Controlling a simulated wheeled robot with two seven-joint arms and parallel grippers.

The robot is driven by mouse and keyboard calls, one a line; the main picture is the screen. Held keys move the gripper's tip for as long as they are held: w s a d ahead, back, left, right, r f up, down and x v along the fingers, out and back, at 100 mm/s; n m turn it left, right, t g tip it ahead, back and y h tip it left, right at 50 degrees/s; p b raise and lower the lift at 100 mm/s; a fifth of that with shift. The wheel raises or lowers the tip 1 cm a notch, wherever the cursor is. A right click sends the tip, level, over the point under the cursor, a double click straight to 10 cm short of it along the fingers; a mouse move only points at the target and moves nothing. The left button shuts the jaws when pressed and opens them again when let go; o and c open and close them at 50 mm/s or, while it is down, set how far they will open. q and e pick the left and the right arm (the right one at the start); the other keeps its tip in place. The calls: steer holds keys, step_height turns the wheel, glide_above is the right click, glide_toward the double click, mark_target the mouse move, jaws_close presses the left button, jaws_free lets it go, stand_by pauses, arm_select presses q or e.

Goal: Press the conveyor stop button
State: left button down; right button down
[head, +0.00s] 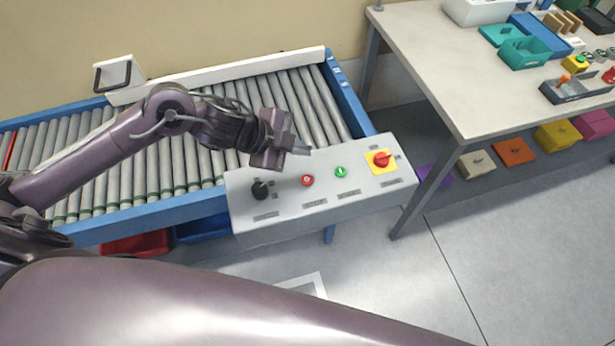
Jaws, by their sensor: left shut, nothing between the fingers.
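A white control box (290,222) stands at the front right end of the roller conveyor (170,170). Its top carries a small red button (307,181), a green button (341,172), a black knob (260,190) and a red switch on a yellow plate (382,160). Labels on the box are too small to read. My left gripper (303,151) is shut and empty. In the picture its fingertips are just behind the red button, apparently above the box; I cannot tell the height. The red button is in plain sight. My right gripper is out of view.
A white table (450,70) stands to the right, with teal and blue trays (525,52) and small parts. Coloured bins (514,151) sit below it. Red (137,245) and blue bins (202,228) are under the conveyor. The grey floor (460,270) at lower right is clear.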

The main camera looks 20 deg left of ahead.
arm_select(q)
steer(key=b, duration=0.7)
glide_above(302, 181)
step_height(302, 181, down, 7)
steer(key=shift+w+f, duration=0.1)
steer(key=shift+f+b, duration=0.5)
steer(key=shift+f, duration=0.3)
stand_by(0.3)
steer(key=shift+f, duration=0.15)
stand_by(0.5)
steer(key=shift+f, duration=0.25)
